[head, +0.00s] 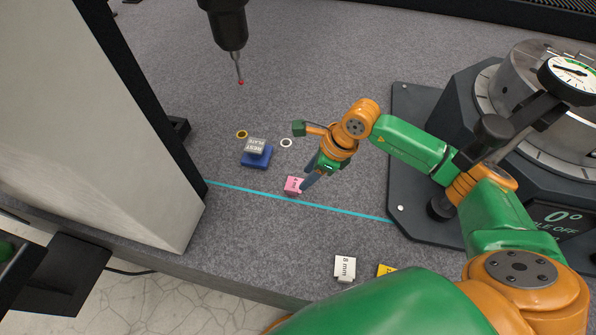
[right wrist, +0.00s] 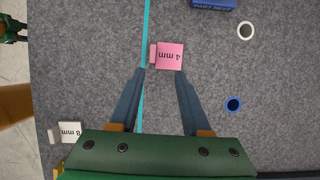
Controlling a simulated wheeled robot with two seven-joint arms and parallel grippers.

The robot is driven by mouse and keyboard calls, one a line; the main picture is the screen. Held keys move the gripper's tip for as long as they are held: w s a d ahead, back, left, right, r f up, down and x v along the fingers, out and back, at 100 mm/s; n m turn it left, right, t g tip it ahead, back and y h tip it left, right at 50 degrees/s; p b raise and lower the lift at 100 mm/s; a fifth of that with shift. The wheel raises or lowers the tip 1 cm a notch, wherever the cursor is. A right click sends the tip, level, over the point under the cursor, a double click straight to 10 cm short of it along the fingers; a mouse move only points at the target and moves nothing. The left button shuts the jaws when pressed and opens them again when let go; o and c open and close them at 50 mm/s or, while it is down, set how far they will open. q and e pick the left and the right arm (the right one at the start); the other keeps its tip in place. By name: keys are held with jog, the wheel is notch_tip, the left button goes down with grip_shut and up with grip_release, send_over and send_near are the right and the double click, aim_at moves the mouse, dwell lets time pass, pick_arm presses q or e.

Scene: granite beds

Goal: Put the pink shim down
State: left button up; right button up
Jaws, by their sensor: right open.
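The pink shim (head: 293,185), marked 4 mm, lies on the grey granite just beyond the teal line. It also shows in the right wrist view (right wrist: 171,56), its narrow tab toward the line. My right gripper (head: 308,181) is low over the granite beside the shim. In the right wrist view the two fingers (right wrist: 160,74) are apart with nothing between their tips, and the shim lies just ahead of the tips. In the head view one finger is mostly hidden.
A blue part rest (head: 257,158) and white ring (head: 286,142) lie behind the shim, with a brass ring (head: 242,134). A blue ring (right wrist: 233,104) is right of the fingers. An 8 mm shim (head: 345,267) lies near the front edge. A probe (head: 231,37) hangs above; a rotary table (head: 500,85) stands right.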

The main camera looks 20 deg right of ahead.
aim_at(292, 190)
jog(key=a+f, duration=0.2)
jog(key=f, duration=0.1)
jog(key=a+f, duration=0.1)
jog(key=f, duration=0.1)
jog(key=shift+w+a+f+p, duration=0.1)
jog(key=shift+w+a+p, duration=0.2)
jog(key=shift+w+p, duration=0.05)
jog(key=shift+w+f, duration=0.1)
grip_shut()
